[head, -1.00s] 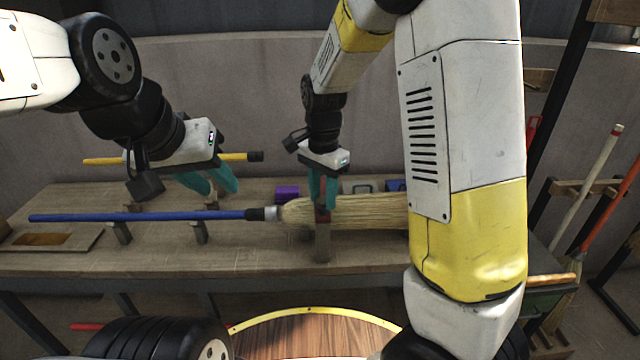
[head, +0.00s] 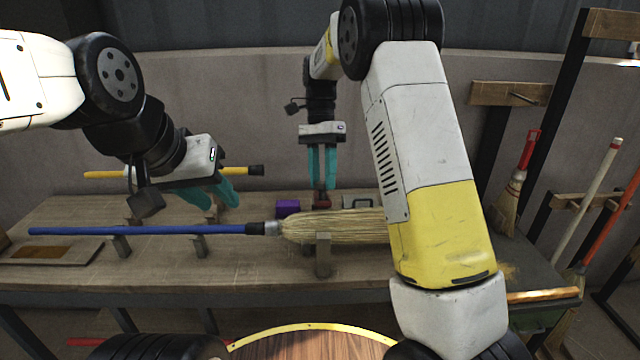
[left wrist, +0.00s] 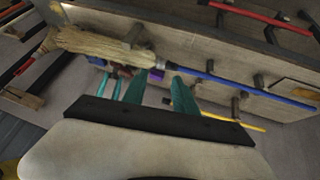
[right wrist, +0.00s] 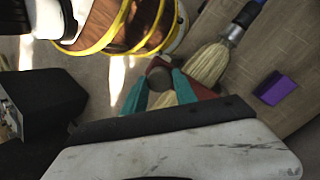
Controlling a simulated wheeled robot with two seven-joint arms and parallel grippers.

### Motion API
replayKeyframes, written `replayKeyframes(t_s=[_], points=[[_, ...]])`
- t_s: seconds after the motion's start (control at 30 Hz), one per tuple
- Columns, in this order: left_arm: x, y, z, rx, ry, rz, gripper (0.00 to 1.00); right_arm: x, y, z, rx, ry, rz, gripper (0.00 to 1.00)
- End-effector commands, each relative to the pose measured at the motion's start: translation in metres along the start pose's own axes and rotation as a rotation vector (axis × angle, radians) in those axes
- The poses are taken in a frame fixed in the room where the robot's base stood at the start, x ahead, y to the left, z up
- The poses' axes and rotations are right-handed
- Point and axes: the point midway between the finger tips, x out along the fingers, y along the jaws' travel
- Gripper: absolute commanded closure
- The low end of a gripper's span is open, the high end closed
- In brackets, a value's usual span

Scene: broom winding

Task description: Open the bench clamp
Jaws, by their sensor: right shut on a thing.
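The bench clamp (head: 322,258) is a grey block at the bench's front edge, under the straw head of a broom. My right gripper (head: 322,186) points down behind the straw, shut on the red arm. The broom (head: 340,226) lies along the bench, its blue handle (head: 150,230) to the left on small supports. My left gripper (head: 214,196) is open and empty above the bench, behind the blue handle.
A purple block (head: 288,208) lies on the bench behind the broom. A yellow stick (head: 105,175) lies across the back. A flat tray (head: 45,252) is at the left. Brooms hang on a rack at the right. My right arm hides the bench's right part.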

Motion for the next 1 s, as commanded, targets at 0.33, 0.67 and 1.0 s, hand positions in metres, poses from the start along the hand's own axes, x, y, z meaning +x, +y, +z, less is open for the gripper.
replayKeyframes(t_s=[0.33,0.67,1.0], points=[[0.000,0.000,0.000,0.000,0.000,0.000,0.66,-0.021,-0.008,-0.009,0.001,-0.098,0.097,1.00],[0.000,0.000,0.000,0.000,0.000,0.000,0.66,-0.026,-0.009,-0.009,0.001,-0.119,0.120,1.00],[0.001,0.000,0.000,-0.009,-0.006,0.002,0.83,-0.026,-0.009,-0.009,0.001,-0.118,0.119,1.00]])
